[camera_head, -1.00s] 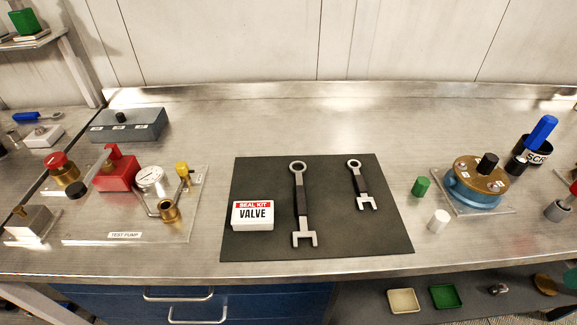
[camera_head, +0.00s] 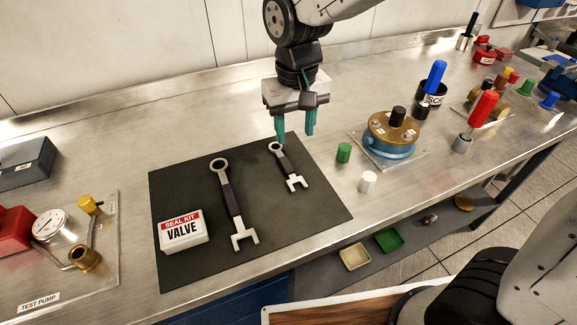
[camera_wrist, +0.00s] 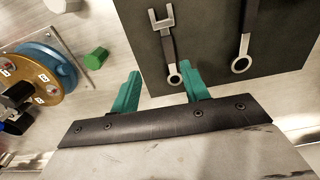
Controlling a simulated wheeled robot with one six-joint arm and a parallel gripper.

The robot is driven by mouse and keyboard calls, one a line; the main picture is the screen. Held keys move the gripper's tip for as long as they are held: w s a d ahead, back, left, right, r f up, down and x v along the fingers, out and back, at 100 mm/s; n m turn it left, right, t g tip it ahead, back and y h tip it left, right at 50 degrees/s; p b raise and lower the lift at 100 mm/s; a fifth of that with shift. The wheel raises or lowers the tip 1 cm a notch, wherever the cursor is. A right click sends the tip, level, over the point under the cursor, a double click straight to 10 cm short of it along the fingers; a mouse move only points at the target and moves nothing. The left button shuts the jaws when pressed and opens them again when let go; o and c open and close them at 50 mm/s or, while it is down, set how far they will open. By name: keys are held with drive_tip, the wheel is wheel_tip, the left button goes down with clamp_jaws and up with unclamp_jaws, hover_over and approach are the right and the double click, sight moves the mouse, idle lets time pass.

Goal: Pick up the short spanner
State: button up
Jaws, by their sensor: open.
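The short spanner (camera_head: 285,166) lies on the dark mat (camera_head: 190,262), with its ring end toward the wall and its open jaw toward the front. The long spanner (camera_head: 230,200) lies to its left on the same mat. My gripper (camera_head: 295,132) is open and empty, with its two green fingers pointing down above the far edge of the mat, close to the ring end of the short spanner. In the wrist view the short spanner (camera_wrist: 168,45) lies beyond the right finger of my gripper (camera_wrist: 163,88), and the long spanner (camera_wrist: 245,35) is farther right.
A white seal kit box (camera_head: 184,231) sits on the mat's left. A green cylinder (camera_head: 343,153) and a white cylinder (camera_head: 368,182) stand right of the mat. The test pump stands at left.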

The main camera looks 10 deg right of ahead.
sight(287, 164)
drive_tip(key=shift+w+a+f, duration=0.3)
drive_tip(key=shift+a+f, duration=0.55)
drive_tip(key=shift+a, duration=0.05)
drive_tip(key=f, duration=0.7)
drive_tip(key=shift+s+d+f, duration=0.1)
drive_tip(key=shift+s+f, duration=0.1)
clamp_jaws()
